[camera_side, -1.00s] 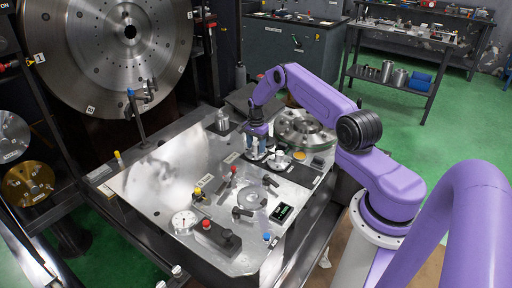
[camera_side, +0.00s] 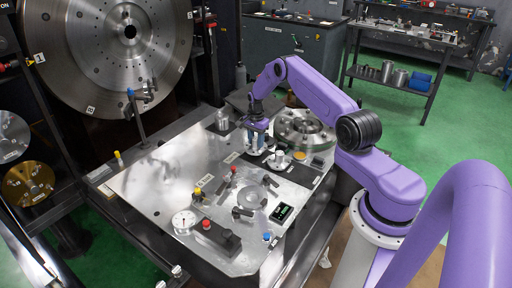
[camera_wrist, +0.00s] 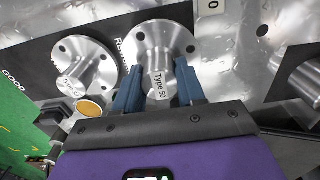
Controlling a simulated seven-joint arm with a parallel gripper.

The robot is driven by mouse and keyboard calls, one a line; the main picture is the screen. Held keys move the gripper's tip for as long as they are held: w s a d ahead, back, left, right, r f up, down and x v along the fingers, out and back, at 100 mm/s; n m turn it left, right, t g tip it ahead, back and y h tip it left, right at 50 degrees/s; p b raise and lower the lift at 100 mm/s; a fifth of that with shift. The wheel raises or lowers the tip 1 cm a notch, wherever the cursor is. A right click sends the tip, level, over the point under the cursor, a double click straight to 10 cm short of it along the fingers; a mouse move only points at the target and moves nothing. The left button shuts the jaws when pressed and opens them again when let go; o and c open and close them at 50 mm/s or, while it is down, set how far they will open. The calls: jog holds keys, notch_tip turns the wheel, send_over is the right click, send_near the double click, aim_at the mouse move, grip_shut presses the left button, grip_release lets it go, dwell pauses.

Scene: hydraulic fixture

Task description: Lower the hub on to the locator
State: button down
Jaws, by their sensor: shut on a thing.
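A steel flanged hub marked "Type 50" (camera_wrist: 155,48) sits between the blue fingers of my gripper (camera_wrist: 160,84) in the wrist view. The fingers are shut on its neck, with the round drilled flange beyond them. In the side view my gripper (camera_side: 257,140) points down over the far right part of the steel plate, beside a second hub. I cannot tell whether the held hub is clear of the surface. A round disc-like fitting (camera_side: 252,196) lies nearer on the plate; I cannot tell whether it is the locator.
The second flanged hub (camera_side: 279,160) stands on a dark labelled strip, close to the right; in the wrist view (camera_wrist: 85,68) it is at left. A large flanged disc (camera_side: 305,127) lies behind. Clamps, a dial gauge (camera_side: 184,222) and a button box (camera_side: 216,238) stand on the plate.

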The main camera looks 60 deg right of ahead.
jog(key=shift+r, duration=1.3)
jog(key=c, duration=1.3)
grip_release()
jog(key=c, duration=0.5)
